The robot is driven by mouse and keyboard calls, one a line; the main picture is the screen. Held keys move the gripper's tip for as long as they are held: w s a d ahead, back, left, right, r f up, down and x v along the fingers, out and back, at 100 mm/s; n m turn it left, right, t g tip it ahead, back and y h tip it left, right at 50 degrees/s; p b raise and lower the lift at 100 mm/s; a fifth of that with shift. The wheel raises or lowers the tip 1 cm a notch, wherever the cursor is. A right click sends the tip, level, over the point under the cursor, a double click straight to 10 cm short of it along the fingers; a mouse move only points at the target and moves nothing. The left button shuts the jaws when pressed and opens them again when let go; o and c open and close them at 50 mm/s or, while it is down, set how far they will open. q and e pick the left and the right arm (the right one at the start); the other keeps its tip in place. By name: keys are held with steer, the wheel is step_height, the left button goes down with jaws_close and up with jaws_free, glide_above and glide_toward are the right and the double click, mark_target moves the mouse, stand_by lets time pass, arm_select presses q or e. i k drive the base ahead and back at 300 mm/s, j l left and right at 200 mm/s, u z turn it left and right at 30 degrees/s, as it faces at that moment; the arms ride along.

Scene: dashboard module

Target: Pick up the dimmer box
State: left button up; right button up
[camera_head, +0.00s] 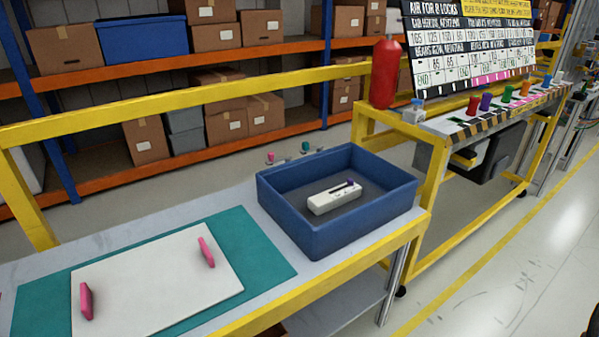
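The likely dimmer box (334,199) is a small white oblong module with a dark purple knob or slider on top. It lies inside a blue open bin (318,236) that stands at the right end of the workbench. Nothing touches it except the bin floor. Neither of my grippers shows in the head view.
A white board (155,285) with two pink handles lies on a teal mat (262,262) left of the bin. A yellow rail (180,104) runs behind the bench. A red cylinder (385,75) and a sign board (470,45) stand at the right. Shelves with boxes fill the back.

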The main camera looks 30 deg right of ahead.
mark_target(320, 203)
steer(key=z, duration=1.25)
steer(key=u, duration=0.7)
steer(key=l+u, duration=0.2)
steer(key=u, duration=0.15)
steer(key=l+u, duration=0.5)
steer(key=u, duration=0.2)
steer(key=l+u, duration=0.25)
steer(key=l, duration=0.2)
steer(key=k+l+u, duration=0.25)
steer(key=l, duration=0.15)
steer(key=k+l+u, duration=0.1)
steer(key=l, duration=0.35)
steer(key=k+l, duration=0.15)
steer(key=l, duration=0.25)
steer(key=i+u, duration=0.05)
